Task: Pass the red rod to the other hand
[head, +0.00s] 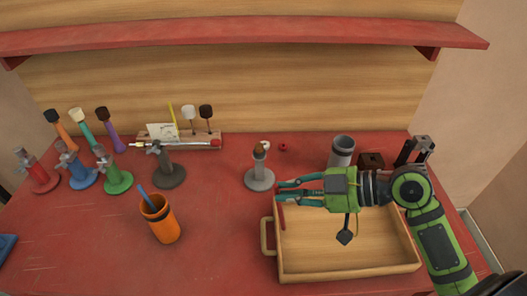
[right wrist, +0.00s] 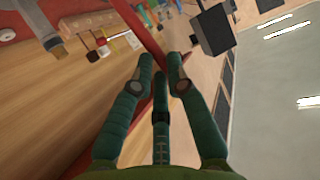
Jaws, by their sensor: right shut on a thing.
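The red rod (head: 282,217) shows in the head view as a short dark-red length below my right fingertips, over the left side of the wooden tray. My right gripper (head: 280,190) points left above the tray and is shut on the rod. In the right wrist view, the rod (right wrist: 138,30) runs from the top edge down to between the fingertips (right wrist: 160,70). The fingers hide part of the rod. My left gripper is in neither view.
The wooden tray (head: 267,237) lies below my right gripper. A grey stand (head: 259,180) is just left of the fingertips. A grey cup (head: 342,152) stands behind my arm. An orange cup (head: 160,222) and several coloured stands are further left. The front middle of the red table is clear.

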